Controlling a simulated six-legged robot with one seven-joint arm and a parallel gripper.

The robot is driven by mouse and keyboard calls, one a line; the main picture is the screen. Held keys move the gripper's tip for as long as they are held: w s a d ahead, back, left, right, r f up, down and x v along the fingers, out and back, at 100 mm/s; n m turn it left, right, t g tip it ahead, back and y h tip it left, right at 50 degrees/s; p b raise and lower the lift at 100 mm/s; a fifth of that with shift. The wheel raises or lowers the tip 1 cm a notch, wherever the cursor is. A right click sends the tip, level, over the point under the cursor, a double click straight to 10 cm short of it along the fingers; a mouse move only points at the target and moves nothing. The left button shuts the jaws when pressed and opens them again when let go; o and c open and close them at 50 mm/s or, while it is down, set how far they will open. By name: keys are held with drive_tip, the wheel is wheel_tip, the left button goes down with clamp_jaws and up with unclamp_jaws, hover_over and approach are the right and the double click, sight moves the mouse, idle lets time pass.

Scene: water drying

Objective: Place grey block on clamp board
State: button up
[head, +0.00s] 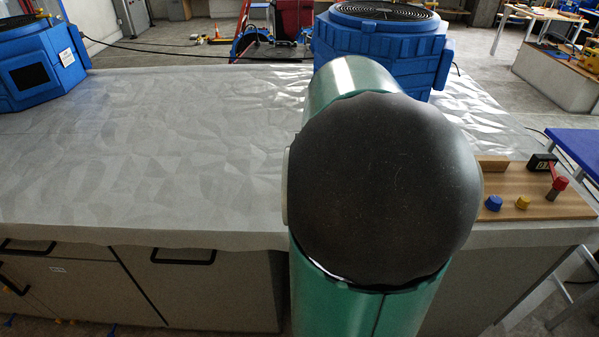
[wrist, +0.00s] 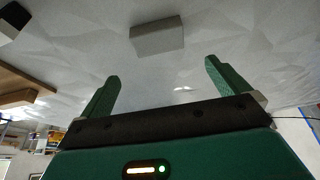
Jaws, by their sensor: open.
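A grey block (wrist: 157,38) lies on the pale table cover in the wrist view, just beyond my fingertips and roughly centred between them. My gripper (wrist: 161,68) is open, with two green fingers wide apart and nothing between them. The wooden clamp board (head: 517,187) lies at the right end of the table in the head view. It carries a black and red clamp (head: 556,178), a blue knob (head: 493,203) and a yellow knob (head: 522,203). The board's edge also shows at the left of the wrist view (wrist: 27,79). My arm hides the block and gripper in the head view.
A large blue machine (head: 380,45) stands at the back of the table behind my arm. Another blue machine (head: 40,70) stands at the far left. The crinkled pale table cover (head: 150,160) is clear between them. A dark object (wrist: 12,20) shows at the wrist view's upper left.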

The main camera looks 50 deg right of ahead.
drive_tip(key=x, duration=1.3)
drive_tip(key=shift+s+f, duration=0.1)
drive_tip(key=shift+s, duration=0.1)
drive_tip(key=c, duration=0.8)
drive_tip(key=shift+c, duration=0.2)
